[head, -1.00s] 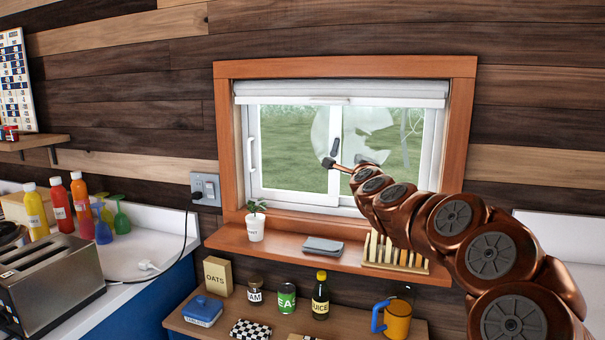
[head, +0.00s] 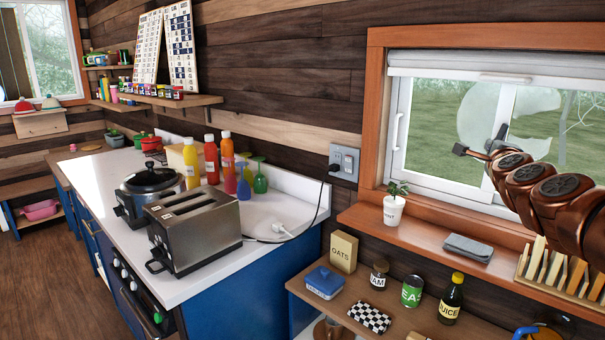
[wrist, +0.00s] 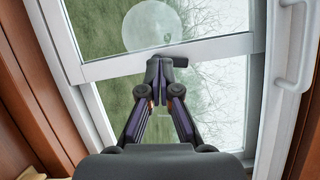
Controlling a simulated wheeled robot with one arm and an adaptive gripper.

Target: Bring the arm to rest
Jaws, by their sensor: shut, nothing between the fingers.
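My gripper (head: 461,150) is up in front of the window (head: 440,130) at the right of the head view, with my copper arm reaching in from the right edge. In the wrist view my gripper (wrist: 160,64) points at the window; its two dark fingers meet at the tips and hold nothing. The fingertips overlap the window's white frame bar (wrist: 205,50) in that view. I cannot tell whether they touch it. A round pale disc (wrist: 153,25) shows on or behind the glass.
Below the window, the sill (head: 422,226) bears a potted plant (head: 394,209), a grey folded cloth (head: 468,247) and a wooden rack (head: 540,290). A lower shelf (head: 345,300) holds oats, jars and a juice bottle. A toaster (head: 193,230) stands on the counter at left.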

